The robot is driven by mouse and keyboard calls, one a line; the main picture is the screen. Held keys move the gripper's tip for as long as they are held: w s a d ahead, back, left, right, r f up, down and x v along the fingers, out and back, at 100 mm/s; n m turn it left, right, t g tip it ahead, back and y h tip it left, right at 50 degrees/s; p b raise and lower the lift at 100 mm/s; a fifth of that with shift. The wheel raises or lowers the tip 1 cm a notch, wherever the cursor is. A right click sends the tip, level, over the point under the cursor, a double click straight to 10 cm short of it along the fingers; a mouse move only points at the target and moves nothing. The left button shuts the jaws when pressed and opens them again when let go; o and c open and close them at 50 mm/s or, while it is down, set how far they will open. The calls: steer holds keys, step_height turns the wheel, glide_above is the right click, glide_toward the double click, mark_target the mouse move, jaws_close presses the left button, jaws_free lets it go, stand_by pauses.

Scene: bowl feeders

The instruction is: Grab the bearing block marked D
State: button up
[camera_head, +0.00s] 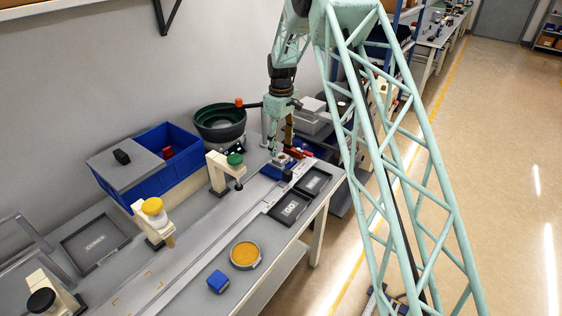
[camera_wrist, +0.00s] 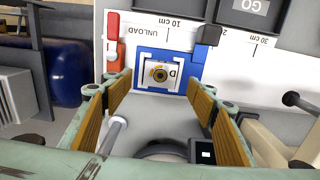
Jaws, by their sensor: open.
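The bearing block marked D (camera_wrist: 161,75) is a pale square block with a round brass-coloured bearing in its middle and the letter D at its right side. It sits in a blue holder (camera_wrist: 146,55) on the UNLOAD part of a white scale strip. My gripper (camera_wrist: 160,97) is open, its brown-padded fingers spread to either side of the block in the wrist view, with nothing between the pads. In the head view my gripper (camera_head: 282,147) points down over the blue holder (camera_head: 268,171), and the block (camera_head: 283,160) shows small beneath it. Contact with the block cannot be told.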

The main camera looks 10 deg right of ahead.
mark_target(281, 157)
steer(key=shift+f, duration=0.1)
steer(key=shift+f+b, duration=0.35)
steer(key=shift+f, duration=2.15)
steer(key=c, duration=1.1)
steer(key=shift+r, duration=0.1)
steer(key=shift+c, duration=0.2)
step_height(281, 157, up, 10)
steer(key=p, duration=0.1)
